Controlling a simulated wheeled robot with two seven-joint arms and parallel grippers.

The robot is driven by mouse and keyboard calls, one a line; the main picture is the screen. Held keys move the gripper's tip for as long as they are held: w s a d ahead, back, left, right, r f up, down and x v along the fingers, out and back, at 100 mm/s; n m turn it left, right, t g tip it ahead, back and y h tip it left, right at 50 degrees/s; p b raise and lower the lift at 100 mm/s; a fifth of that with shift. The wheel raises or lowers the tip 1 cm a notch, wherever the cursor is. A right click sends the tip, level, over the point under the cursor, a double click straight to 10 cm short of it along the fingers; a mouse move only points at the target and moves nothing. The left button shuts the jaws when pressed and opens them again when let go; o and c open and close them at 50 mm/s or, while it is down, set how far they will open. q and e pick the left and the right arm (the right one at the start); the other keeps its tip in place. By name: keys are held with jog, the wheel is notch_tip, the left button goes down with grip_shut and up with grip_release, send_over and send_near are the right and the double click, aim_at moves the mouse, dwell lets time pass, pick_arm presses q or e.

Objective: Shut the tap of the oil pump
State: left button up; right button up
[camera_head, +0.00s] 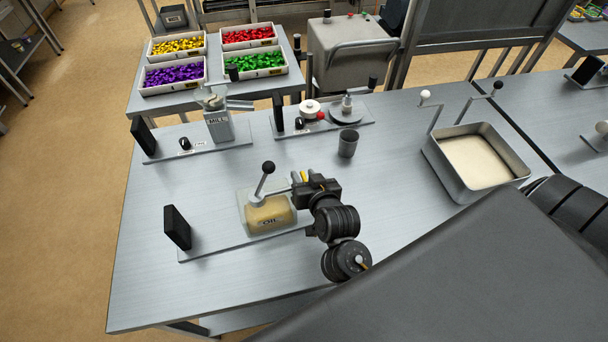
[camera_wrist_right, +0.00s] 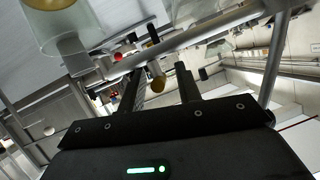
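The oil pump (camera_head: 268,213) is a clear tank of amber liquid labelled OIL, with an upright lever ending in a black ball. It stands on a grey base plate near the table's front left. My right gripper (camera_head: 299,181) is at the pump's right side, by its thin spout pipe. In the right wrist view, the pipe (camera_wrist_right: 205,33) crosses ahead of my fingers (camera_wrist_right: 160,82). A small brass-coloured knob (camera_wrist_right: 156,77), apparently the tap, shows between the two separated fingers; contact cannot be told. My left gripper is not in view.
A black upright panel (camera_head: 177,227) stands left of the pump. A grey cup (camera_head: 348,143) stands behind my gripper, and a mill (camera_head: 218,124) farther back left. A metal tray of pale material (camera_head: 478,162) is at right. The table's front left is clear.

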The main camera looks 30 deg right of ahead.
jog(key=v, duration=0.6)
jog(key=shift+s, duration=0.35)
jog(key=shift+r, duration=0.1)
